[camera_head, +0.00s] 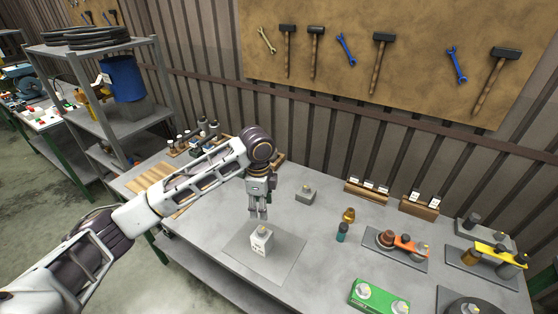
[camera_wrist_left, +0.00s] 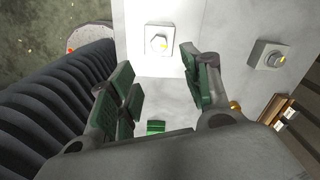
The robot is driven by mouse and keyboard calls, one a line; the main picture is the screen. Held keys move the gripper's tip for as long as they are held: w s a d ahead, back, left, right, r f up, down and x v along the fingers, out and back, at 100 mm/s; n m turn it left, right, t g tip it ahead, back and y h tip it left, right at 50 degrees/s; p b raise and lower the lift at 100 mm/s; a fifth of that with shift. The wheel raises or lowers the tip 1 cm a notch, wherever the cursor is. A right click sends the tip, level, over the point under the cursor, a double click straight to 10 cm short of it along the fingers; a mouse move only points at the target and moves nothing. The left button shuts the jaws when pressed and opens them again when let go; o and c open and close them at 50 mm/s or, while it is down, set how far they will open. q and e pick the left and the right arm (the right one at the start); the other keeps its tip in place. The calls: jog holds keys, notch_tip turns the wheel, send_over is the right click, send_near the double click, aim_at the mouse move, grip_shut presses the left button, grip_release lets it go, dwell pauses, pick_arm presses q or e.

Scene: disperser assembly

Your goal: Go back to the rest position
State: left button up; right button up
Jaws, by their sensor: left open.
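My left gripper (camera_head: 259,213) points down above the table, over a white block with a yellowish top (camera_head: 261,243). The block stands upright on a thin grey plate (camera_head: 285,265). In the left wrist view the fingers (camera_wrist_left: 160,90) are spread apart with nothing between them. The block (camera_wrist_left: 160,40) shows beyond the fingertips there, apart from them. My right gripper is in neither view.
A small grey block (camera_head: 305,194) stands right of the gripper. A teal bottle (camera_head: 342,232), a gold part (camera_head: 348,215), grey fixtures (camera_head: 395,255) and a green box (camera_head: 378,298) stand further right. Wooden racks (camera_head: 367,190) line the wall. Shelves (camera_head: 105,90) stand left.

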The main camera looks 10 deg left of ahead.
pick_arm(q)
jog(key=shift+s+d+f, duration=0.1)
jog(key=shift+s+d+f+n+t+h, duration=1)
jog(key=shift+s+d+f+n+h, duration=0.5)
jog(key=shift+s+d+f+n, duration=2.15)
jog(key=s+a+f+n+t+y, duration=0.1)
jog(key=s+a+f+n, duration=0.25)
jog(key=s+a, duration=0.35)
jog(key=s+a+f+n+t+y, duration=0.1)
jog(key=s+a+f+n+y, duration=0.1)
jog(key=s+a+n, duration=0.45)
jog(key=s+a+f+m+g+b, duration=0.1)
jog(key=s+f, duration=0.1)
jog(key=f, duration=1.6)
jog(key=s+a+f+m+g+b, duration=0.1)
jog(key=f, duration=1.7)
jog(key=s+a+f+b, duration=0.1)
jog(key=s+f, duration=0.9)
jog(key=s, duration=0.1)
jog(key=s+a+f+g+b, duration=0.1)
jog(key=s+a+f, duration=0.1)
jog(key=s+f, duration=0.9)
jog(key=shift+a, duration=0.25)
